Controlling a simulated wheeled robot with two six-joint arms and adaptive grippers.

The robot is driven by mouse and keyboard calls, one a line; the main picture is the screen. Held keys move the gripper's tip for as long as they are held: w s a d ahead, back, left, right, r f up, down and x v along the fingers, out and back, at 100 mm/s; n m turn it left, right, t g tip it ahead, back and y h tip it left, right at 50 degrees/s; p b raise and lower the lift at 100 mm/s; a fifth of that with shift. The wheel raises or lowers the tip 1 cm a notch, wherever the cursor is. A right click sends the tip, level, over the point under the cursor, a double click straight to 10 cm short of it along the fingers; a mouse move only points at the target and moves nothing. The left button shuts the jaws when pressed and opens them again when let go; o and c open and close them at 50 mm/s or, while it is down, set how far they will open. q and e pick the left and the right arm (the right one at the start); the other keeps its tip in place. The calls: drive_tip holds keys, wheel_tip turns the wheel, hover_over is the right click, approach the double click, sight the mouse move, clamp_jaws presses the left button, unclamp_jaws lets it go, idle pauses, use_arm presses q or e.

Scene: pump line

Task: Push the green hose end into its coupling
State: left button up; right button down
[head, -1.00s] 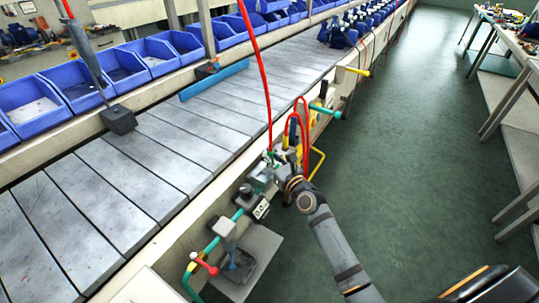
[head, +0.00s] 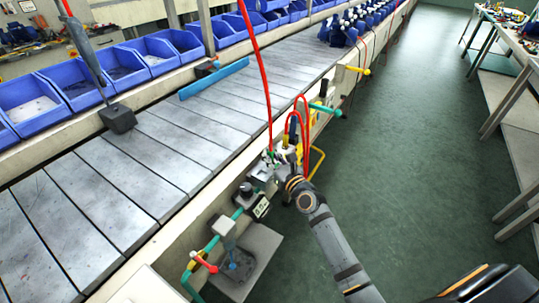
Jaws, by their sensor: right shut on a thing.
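My right gripper (head: 274,162) is at the conveyor's near side, in the middle of the view. It is shut on what looks like the green hose end (head: 268,154), of which only a small green part shows; the jaws hide the rest. A green pipe with fittings (head: 237,213) runs along the conveyor side, just below and left of the gripper. I cannot pick out the coupling clearly, nor tell whether the hose end touches it. My left gripper is not in view.
A red hose (head: 262,70) hangs down to the gripper area, with red loops (head: 304,125) beside it. A red-handled valve (head: 204,262) sits lower left. The conveyor (head: 150,150) lies left, blue bins (head: 70,90) behind it.

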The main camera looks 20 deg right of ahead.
drive_tip(key=shift+f, duration=0.1)
drive_tip(key=c, duration=1.2)
unclamp_jaws()
drive_tip(key=shift+o, duration=0.4)
drive_tip(key=shift+s+d+p, duration=0.25)
drive_tip(key=shift+s+p, duration=0.15)
drive_tip(key=shift+s, duration=0.9)
drive_tip(key=s, duration=0.2)
drive_tip(key=s+d, duration=0.1)
drive_tip(key=s, duration=0.1)
drive_tip(key=shift+s, duration=0.15)
